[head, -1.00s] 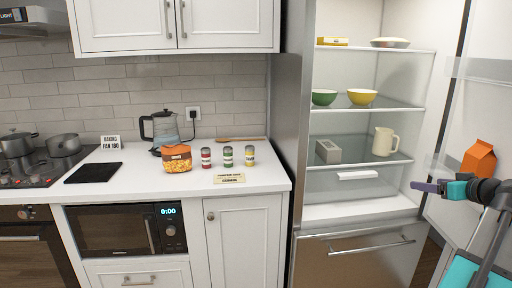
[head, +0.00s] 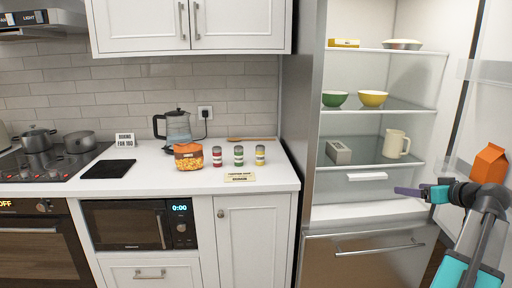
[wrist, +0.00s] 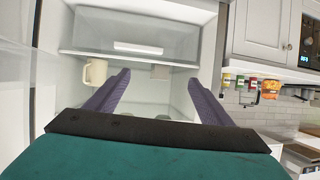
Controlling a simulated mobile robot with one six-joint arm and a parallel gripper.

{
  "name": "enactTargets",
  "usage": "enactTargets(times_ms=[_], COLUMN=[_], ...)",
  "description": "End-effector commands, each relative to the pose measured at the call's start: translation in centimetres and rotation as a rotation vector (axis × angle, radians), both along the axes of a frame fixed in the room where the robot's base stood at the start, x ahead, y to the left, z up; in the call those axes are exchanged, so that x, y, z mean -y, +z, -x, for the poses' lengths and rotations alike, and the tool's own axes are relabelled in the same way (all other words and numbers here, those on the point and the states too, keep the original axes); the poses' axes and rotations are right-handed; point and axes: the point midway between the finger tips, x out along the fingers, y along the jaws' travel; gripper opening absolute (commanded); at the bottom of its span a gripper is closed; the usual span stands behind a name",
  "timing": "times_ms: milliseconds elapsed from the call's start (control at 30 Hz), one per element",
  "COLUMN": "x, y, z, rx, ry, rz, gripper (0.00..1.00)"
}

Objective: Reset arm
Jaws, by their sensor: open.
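My gripper (head: 408,191) is at the right of the head view, in front of the open fridge (head: 363,215) near its lower shelf. In the wrist view its two purple fingers (wrist: 158,95) are spread apart with nothing between them. Past the fingers are the fridge interior, a cream pitcher (wrist: 95,72) at the left and a grey block-like item (wrist: 160,72). The head view shows the same pitcher (head: 396,143) and grey item (head: 338,152) on a glass shelf. The gripper appears apart from them.
An orange carton (head: 489,163) is by the open fridge door on the right. Green (head: 334,98) and yellow (head: 372,98) bowls stand on a higher shelf.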

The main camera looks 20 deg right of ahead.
Motion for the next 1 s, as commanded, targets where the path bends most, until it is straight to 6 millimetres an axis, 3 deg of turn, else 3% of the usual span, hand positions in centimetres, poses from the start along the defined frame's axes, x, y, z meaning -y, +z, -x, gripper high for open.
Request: enactTargets(times_ms=[267,500,700,1000], x=[-6.0,-13.0,-19.6,-30.6], y=[-5.7,-12.0,-17.8,-26.9], z=[-8.2,-14.3,-18.1,-21.1], rx=[-0.033,-0.094,-0.168,-0.311], ry=[0.137,0.260,0.358,0.496], rz=[-0.081,-0.153,-0.203,-0.270], gripper=[0.75,0.75,0.75,0.75])
